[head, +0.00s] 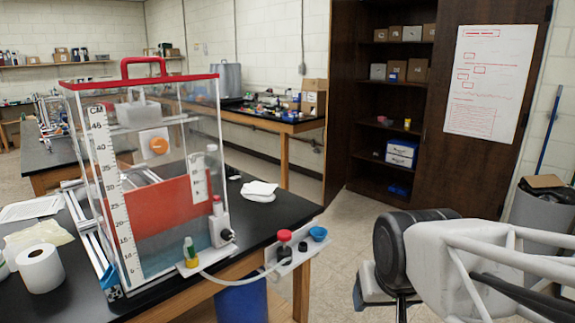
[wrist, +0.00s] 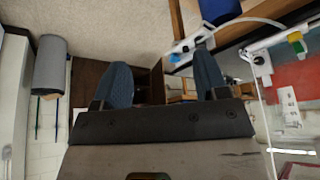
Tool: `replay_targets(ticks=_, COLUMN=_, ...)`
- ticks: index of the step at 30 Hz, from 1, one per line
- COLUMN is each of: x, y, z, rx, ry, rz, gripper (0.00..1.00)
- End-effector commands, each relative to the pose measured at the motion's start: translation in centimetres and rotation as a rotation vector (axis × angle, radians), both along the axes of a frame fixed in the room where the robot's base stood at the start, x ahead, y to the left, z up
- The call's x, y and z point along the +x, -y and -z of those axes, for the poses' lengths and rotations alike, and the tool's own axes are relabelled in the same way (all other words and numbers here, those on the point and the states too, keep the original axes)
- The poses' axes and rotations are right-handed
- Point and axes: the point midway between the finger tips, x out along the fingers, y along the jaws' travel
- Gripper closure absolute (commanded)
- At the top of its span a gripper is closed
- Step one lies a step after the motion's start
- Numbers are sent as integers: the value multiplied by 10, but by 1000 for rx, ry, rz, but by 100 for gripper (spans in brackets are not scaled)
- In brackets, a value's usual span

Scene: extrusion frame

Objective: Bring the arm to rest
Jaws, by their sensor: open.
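My arm (head: 470,255) reaches in from the lower right of the head view, over open floor and apart from the black-topped bench (head: 262,218). My gripper (wrist: 162,62) shows in the wrist view as two blue-grey fingers spread wide, with nothing between them. It is open and empty. In the head view the fingers cannot be clearly made out at the end of the arm.
A clear tank (head: 140,115) with a red lid and height scale stands on the bench. A dark cabinet (head: 345,110) stands behind, a grey bin (head: 540,215) at right.

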Motion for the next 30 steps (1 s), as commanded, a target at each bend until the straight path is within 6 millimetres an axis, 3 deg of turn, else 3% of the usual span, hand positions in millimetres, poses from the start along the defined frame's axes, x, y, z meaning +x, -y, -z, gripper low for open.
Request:
replay_targets(ticks=3, x=-34, y=16, z=8, rx=-14, ry=-94, rz=22, gripper=33)
replay_targets(ticks=9, x=-65, y=27, z=16, rx=-23, ry=-189, rz=35, gripper=33)
replay_targets(ticks=30, x=-69, y=28, z=17, rx=-23, ry=-202, rz=36, gripper=33)
